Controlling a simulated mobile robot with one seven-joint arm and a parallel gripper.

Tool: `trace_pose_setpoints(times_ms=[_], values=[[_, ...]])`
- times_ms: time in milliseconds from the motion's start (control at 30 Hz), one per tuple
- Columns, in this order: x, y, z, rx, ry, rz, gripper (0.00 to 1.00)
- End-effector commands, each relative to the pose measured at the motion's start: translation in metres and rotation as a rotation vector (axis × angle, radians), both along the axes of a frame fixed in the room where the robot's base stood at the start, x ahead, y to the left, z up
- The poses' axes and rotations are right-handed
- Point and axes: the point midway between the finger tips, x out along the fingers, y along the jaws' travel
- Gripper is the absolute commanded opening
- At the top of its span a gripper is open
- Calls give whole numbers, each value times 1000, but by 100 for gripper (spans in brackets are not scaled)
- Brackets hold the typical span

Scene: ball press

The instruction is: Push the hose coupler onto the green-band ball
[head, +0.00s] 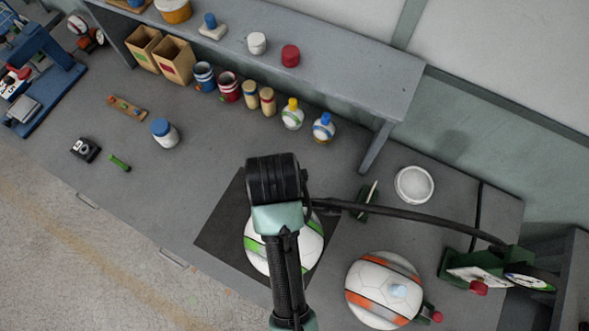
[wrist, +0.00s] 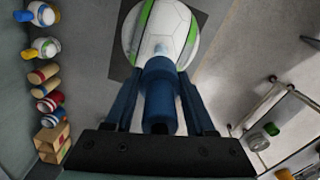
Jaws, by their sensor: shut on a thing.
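The green-band ball (head: 312,243) is white with green stripes and rests on a dark square mat (head: 222,236), partly hidden under my arm in the head view. In the wrist view the ball (wrist: 144,30) lies ahead of my fingers. My gripper (wrist: 160,82) is shut on the blue hose coupler (wrist: 159,98), which points toward the ball. A pale piece (wrist: 160,46) shows between coupler and ball; I cannot tell if the coupler touches it. In the head view my arm hides the fingers and coupler. The dark hose (head: 405,214) runs right from there.
An orange-band ball (head: 372,284) with a pale blue top piece sits to the right. A gauge stand (head: 478,273) and a white round dish (head: 414,185) are near the right end.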

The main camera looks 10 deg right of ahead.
Motion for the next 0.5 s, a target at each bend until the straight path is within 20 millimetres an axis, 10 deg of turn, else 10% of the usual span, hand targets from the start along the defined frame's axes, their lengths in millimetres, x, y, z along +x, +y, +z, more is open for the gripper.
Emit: trace_pose_setpoints(times_ms=[500], values=[[0, 0, -5, -1, 1, 3, 0]])
